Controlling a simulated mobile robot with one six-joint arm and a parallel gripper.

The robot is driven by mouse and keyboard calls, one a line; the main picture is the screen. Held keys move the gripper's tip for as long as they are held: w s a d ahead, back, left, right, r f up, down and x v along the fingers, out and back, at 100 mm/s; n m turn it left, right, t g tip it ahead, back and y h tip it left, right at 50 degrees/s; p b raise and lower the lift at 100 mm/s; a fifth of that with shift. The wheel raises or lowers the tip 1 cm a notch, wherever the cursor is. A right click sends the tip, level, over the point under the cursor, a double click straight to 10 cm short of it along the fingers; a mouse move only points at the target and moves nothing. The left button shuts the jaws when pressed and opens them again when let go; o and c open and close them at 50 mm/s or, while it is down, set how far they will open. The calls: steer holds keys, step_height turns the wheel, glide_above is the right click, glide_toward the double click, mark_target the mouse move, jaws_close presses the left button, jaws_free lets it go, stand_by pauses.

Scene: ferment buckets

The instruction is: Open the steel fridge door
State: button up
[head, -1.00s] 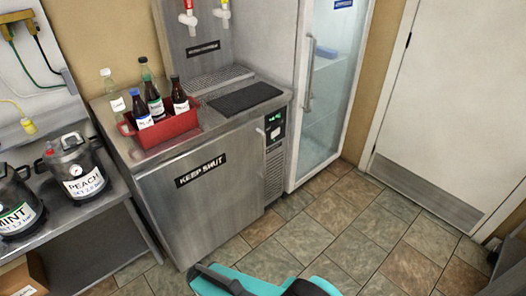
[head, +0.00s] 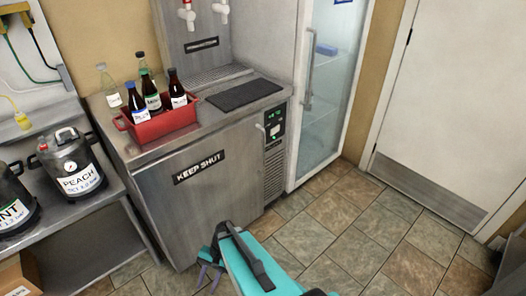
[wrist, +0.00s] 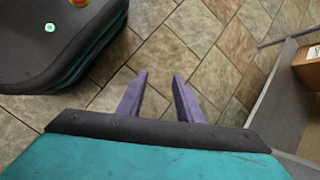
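The steel fridge is a low unit under a steel counter; its closed front door (head: 190,215) carries a black "KEEP SHUT" label (head: 199,167). A small pale handle (head: 261,128) shows near the door's upper right edge, beside the control panel (head: 275,124). My gripper (head: 208,276) is low in front of the door, near the floor in the picture, and partly hidden by my teal arm. In the wrist view its two purple fingers (wrist: 159,84) are spread apart, with only floor tiles between them. The fridge door is not in the wrist view.
A red crate (head: 160,127) with bottles and a black mat (head: 243,94) are on the counter. A glass-door fridge (head: 330,90) stands to the right, a shelf with kegs (head: 70,165) to the left. Tiled floor (head: 350,220) is clear at the right.

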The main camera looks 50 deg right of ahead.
steer(key=w+d+r+m+t+b, duration=0.1)
steer(key=w+d+r+m+t, duration=0.25)
steer(key=d, duration=0.45)
steer(key=w+d+r+m+t+y+b, duration=0.1)
steer(key=w+d+r+m+t+b, duration=0.15)
steer(key=w+d+m, duration=0.4)
steer(key=w+d+r+m+t+b, duration=0.1)
steer(key=w+d+r+m+t, duration=0.2)
steer(key=d, duration=0.6)
steer(key=s+d+r+m+t+h+b, duration=0.1)
steer(key=s+d+r+m+t, duration=0.1)
steer(key=d+r, duration=0.4)
steer(key=s+d+r+m+t+h+b, duration=0.1)
steer(key=d+r, duration=0.5)
steer(key=d, duration=0.7)
steer(key=s+d+r+m+t+h+b, duration=0.1)
steer(key=s+d+r+m+t+h, duration=0.2)
steer(key=d+r+m+t, duration=0.3)
steer(key=s+d, duration=0.1)
steer(key=d, duration=0.3)
steer(key=shift+s+d+m, duration=0.25)
steer(key=shift+m, duration=0.15)
steer(key=shift+w+f, duration=0.1)
steer(key=w+a, duration=0.1)
steer(key=w, duration=1.2)
steer(key=shift+w+a, duration=0.25)
steer(key=shift+a, duration=0.1)
jaws_close()
